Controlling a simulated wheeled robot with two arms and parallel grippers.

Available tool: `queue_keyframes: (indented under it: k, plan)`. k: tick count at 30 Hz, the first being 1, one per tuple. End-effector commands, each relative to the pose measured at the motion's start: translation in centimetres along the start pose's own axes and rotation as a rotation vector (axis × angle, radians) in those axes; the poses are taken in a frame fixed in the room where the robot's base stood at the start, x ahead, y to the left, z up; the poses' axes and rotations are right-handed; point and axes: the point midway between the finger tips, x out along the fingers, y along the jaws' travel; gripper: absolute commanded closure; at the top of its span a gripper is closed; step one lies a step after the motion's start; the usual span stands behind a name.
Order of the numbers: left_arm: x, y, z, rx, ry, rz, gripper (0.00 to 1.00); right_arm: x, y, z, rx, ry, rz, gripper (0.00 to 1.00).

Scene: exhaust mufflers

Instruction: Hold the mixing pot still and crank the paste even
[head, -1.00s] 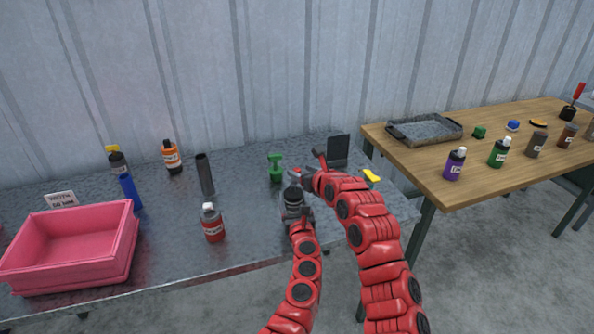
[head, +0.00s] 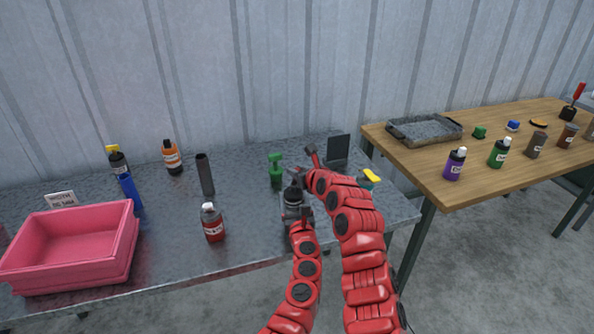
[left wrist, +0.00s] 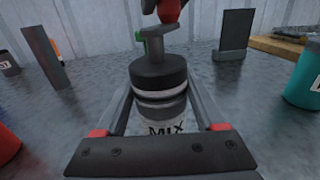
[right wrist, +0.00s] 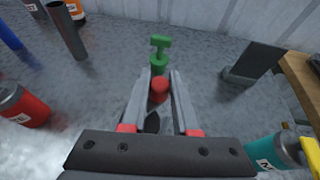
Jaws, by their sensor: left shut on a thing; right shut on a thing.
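The mixing pot (left wrist: 158,108), a grey jar with a black lid and a MIX label, stands upright on the metal bench. My left gripper (left wrist: 158,84) is shut around its body; in the head view my left gripper (head: 294,208) and the pot's dark top (head: 293,194) are small. A grey crank (left wrist: 168,46) sits on the lid, with a red knob (left wrist: 170,10) at its end. My right gripper (right wrist: 160,88) is shut on this knob, which shows between its fingers in the right wrist view. My right arm partly hides the crank in the head view.
A green tool (head: 276,170) and a dark upright plate (head: 337,151) stand behind the pot. A red bottle (head: 213,222), a dark tube (head: 205,175) and a pink bin (head: 70,248) are to the left. A teal bottle with yellow top (head: 369,180) is close on the right.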

Motion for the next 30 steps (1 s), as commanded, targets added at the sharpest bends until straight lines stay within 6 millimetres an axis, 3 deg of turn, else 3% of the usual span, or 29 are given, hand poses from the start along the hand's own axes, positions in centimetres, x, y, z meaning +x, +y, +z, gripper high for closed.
queue_keyframes:
  k: [11,30]
  plan:
    - [0.0,0.1,-0.1,0.001,0.001,0.001,0.92,0.1,0.2,-0.2,0.01,0.005,-0.023,1.0]
    - [0.0,0.1,0.0,-0.001,0.0,0.001,0.92,-0.9,-0.6,-0.7,0.153,0.009,-0.38,1.0]
